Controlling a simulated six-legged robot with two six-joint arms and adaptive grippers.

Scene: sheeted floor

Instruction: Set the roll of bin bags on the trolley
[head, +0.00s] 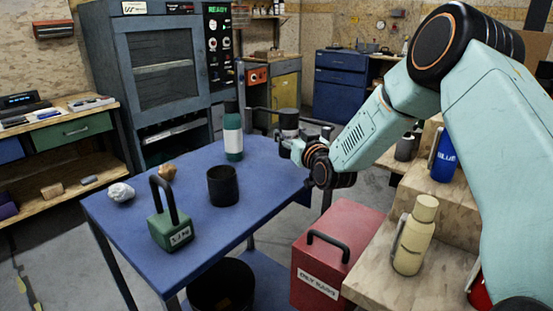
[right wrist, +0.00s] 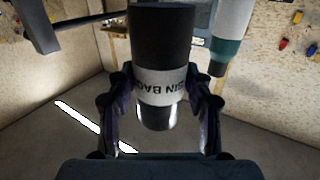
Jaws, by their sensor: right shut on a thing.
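The roll of bin bags (head: 289,122) is dark with a light band; in the right wrist view its label (right wrist: 165,87) shows part of the words "BIN BAG". My right gripper (head: 291,142) is shut on the roll, its fingers on either side of the band in the right wrist view (right wrist: 160,110). It holds the roll upright at the far right edge of the blue trolley top (head: 265,180). I cannot tell whether the roll's base touches the trolley. My left gripper is not in view.
On the trolley stand a green-and-white bottle (head: 233,138), a black cup (head: 222,186), a green weight with a handle (head: 171,225), a pale crumpled lump (head: 121,192) and a brown lump (head: 168,170). The trolley's right part is clear. A red box (head: 335,245) and wooden steps (head: 430,270) stand right.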

